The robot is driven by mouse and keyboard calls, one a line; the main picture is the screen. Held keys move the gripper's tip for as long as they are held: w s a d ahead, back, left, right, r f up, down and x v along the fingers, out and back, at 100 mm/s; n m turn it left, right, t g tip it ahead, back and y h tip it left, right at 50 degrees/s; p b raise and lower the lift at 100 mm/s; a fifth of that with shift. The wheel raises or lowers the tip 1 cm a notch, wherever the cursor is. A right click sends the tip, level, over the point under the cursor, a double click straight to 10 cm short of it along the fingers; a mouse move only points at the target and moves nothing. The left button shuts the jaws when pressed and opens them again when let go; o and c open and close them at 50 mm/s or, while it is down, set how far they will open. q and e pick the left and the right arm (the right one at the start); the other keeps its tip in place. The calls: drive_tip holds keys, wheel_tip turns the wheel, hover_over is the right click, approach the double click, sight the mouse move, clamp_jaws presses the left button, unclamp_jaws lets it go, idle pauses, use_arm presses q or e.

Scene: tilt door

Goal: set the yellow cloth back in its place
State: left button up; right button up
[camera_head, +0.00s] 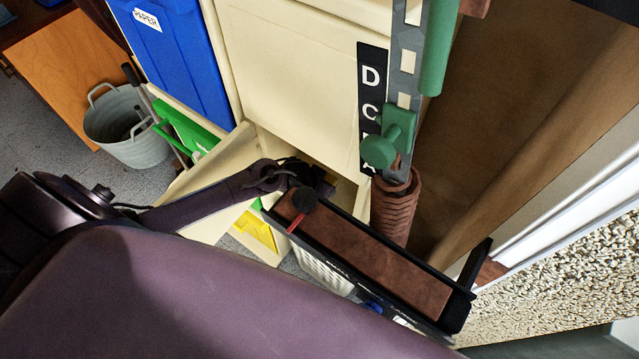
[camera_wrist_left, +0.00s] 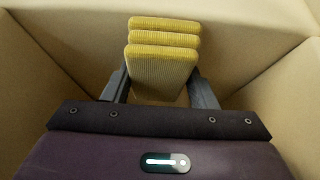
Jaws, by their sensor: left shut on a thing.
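The yellow cloth (camera_wrist_left: 163,72) shows in the left wrist view as a folded, ribbed stack of layers. My left gripper (camera_wrist_left: 160,90) has one dark finger on each side of it and is shut on it. The cloth and fingers are inside a cream, box-like space (camera_wrist_left: 60,60) with walls on both sides and behind. In the head view my purple left arm fills the lower left, and I cannot make out the gripper or the held cloth. A cream cabinet (camera_head: 300,60) has an opening low at its front, partly hidden. My right gripper is not in view.
A long black-edged box with a brown top (camera_head: 370,255) stands close beside the opening. A blue PAPER bin (camera_head: 180,60) and a grey bucket (camera_head: 125,130) stand at upper left.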

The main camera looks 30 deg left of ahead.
use_arm(q)
drive_tip(key=o, duration=1)
drive_tip(key=shift+f, duration=0.1)
drive_tip(key=shift+c, duration=0.2)
drive_tip(key=p+v, duration=0.1)
drive_tip(key=v, duration=1.1)
drive_tip(key=shift+p, duration=0.35)
